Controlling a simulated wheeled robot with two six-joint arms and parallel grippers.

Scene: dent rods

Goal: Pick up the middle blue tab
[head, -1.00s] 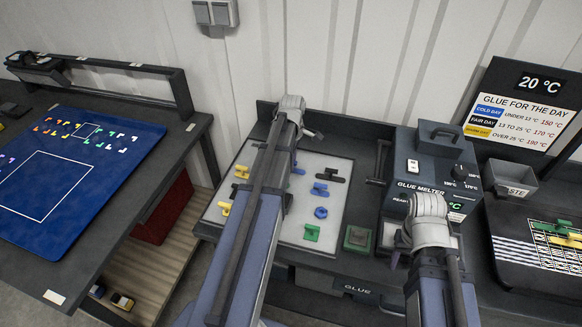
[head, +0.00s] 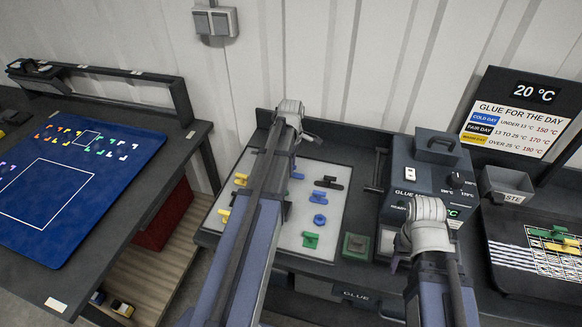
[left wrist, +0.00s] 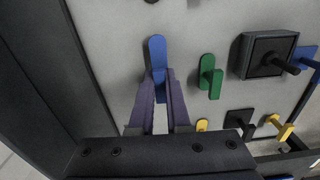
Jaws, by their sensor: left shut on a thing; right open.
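In the left wrist view a long blue tab (left wrist: 157,50) stands on the pale panel. My left gripper (left wrist: 160,78) is shut on its lower end, and the tab seems to still touch the panel. In the head view my left forearm covers that gripper and part of the white panel (head: 340,165). Other blue tabs show beside the arm: one (head: 318,197) below a black piece, and a small one (head: 297,175) partly behind the arm. Which tab is the middle one I cannot tell. My right gripper (head: 394,262) is open, low before the glue melter.
A green tab (left wrist: 211,76) and a black square block with a knob (left wrist: 268,58) are right of my left fingers. The glue melter (head: 415,165) stands right of the panel. A blue mat (head: 90,205) lies on the left table. A patterned board (head: 510,262) is at far right.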

